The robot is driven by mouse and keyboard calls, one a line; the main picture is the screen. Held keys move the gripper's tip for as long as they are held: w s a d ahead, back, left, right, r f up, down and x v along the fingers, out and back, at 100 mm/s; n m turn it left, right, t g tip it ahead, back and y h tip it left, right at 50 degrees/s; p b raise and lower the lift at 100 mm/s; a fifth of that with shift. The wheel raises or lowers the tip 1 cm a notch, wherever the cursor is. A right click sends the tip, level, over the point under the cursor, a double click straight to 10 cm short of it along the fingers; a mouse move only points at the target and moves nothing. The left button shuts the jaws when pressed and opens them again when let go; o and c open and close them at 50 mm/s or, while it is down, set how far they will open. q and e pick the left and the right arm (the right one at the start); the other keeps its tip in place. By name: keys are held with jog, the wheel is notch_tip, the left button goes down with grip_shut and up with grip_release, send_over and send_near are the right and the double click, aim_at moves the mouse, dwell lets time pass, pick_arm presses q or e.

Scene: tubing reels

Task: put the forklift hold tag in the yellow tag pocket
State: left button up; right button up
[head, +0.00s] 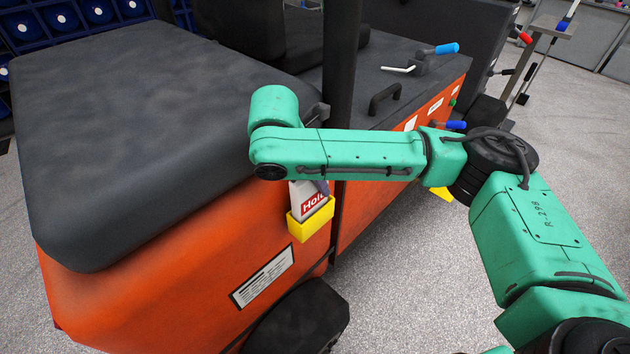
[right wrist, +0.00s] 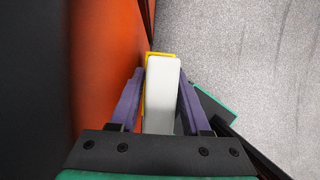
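The hold tag (head: 310,198) is a white card with a red "Hold" label. It stands a little tilted, its lower end inside the yellow tag pocket (head: 311,222) on the orange truck's side. My right gripper (head: 320,187) is just above the pocket, mostly hidden by its own arm. In the right wrist view, its purple fingers (right wrist: 161,95) stand on either side of the pale tag (right wrist: 162,85). A thin strip of the yellow pocket (right wrist: 146,92) shows between the left-hand finger and the tag, so the fingers look slightly open around it. My left gripper is out of view.
The orange forklift body (head: 130,290) with a dark seat cover (head: 140,120) fills the left. A dark post (head: 342,60) rises behind my right arm. A white label plate (head: 263,277) and dark wheel (head: 300,320) sit below the pocket. The grey floor (head: 415,270) is clear.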

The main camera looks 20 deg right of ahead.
jog(key=p+v, duration=0.2)
jog(key=v, duration=1)
